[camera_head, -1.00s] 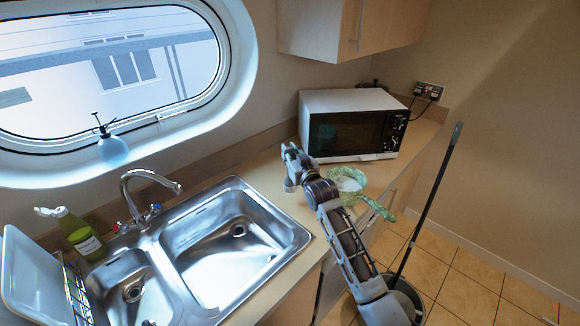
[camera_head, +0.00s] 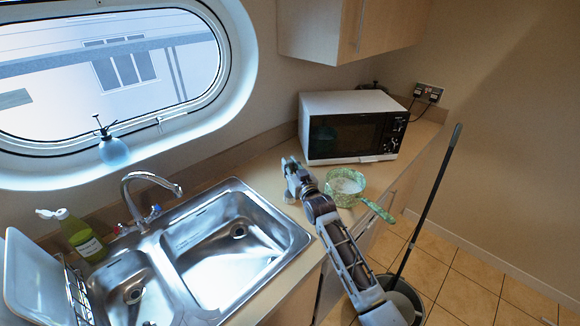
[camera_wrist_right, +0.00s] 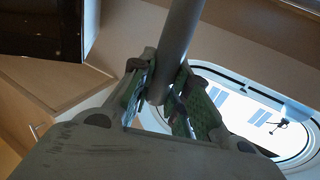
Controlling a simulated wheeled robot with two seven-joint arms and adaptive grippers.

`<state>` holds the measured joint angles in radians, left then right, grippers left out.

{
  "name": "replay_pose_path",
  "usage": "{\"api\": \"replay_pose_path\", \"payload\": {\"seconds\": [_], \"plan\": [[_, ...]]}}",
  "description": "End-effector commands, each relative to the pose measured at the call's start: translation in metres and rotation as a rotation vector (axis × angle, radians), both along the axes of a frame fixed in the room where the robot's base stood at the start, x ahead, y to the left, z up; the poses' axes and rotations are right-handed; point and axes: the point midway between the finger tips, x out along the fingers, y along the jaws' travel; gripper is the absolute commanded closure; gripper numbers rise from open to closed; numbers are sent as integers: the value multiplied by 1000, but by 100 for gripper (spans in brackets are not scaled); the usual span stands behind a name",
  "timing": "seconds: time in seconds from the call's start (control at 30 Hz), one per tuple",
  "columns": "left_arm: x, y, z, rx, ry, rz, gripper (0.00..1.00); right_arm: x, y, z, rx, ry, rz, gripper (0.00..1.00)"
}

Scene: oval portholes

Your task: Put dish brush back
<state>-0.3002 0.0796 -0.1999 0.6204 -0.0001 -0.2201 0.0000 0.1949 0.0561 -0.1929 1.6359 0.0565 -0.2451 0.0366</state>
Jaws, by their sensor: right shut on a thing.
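My right gripper (camera_head: 291,182) is over the counter between the sink and the green pan. In the right wrist view, the gripper (camera_wrist_right: 165,90) is shut on a smooth grey rod, which looks like the handle of the dish brush (camera_wrist_right: 178,40). The rod runs up out of the top of that view, so its far end is hidden. In the head view the brush is too small and covered to make out clearly. My left gripper is not in view.
A green patterned pan (camera_head: 347,186) with its handle over the counter edge sits right of my gripper, before a microwave (camera_head: 352,127). The steel sink (camera_head: 290,238) is on the left.

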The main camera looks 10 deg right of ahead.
Motion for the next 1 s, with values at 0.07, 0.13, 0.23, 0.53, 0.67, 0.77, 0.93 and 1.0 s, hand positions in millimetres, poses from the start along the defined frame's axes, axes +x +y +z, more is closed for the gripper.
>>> {"api": "replay_pose_path", "payload": {"seconds": [0.07,0.13,0.23,0.53,0.67,0.77,0.93,1.0], "plan": [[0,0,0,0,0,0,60,0,0,0,0,-2,0,100],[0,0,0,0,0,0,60,0,0,0,0,-2,0,100],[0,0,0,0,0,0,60,0,0,0,0,-2,0,100],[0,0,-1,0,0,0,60,0,0,-3,0,0,0,70],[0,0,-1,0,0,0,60,0,0,-3,0,0,0,61],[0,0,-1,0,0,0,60,0,0,-3,0,0,0,61],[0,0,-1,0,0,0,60,0,0,-2,0,0,0,61],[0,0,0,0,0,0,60,0,0,-1,0,-1,0,61]]}}
